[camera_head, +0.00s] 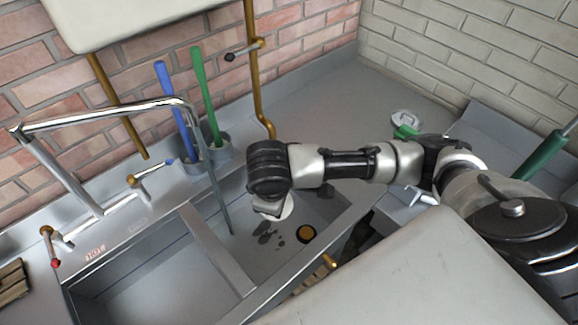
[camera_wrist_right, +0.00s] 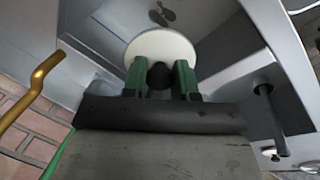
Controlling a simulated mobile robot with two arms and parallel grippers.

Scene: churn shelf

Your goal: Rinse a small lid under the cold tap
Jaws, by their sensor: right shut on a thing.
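A white round lid (camera_wrist_right: 160,47) is held between the green fingertips of my right gripper (camera_wrist_right: 161,78) in the right wrist view. In the head view my right gripper (camera_head: 268,205) is over the right sink basin, and the lid (camera_head: 287,208) shows partly behind it. The chrome tap (camera_head: 105,115) reaches over the sink from the left. A thin grey streak (camera_head: 219,190) drops from its spout into the right basin and looks like running water. The lid is to the right of this streak, apart from it. The cold tap handle has a blue end (camera_head: 170,162). My left gripper is not in view.
A divider (camera_head: 215,250) separates the two basins. A brass drain (camera_head: 306,233) and dark marks (camera_head: 265,232) show on the right basin floor. Blue (camera_head: 172,100) and green (camera_head: 206,95) handles stand in holders behind the sink. A brass pipe (camera_head: 255,80) runs down the wall.

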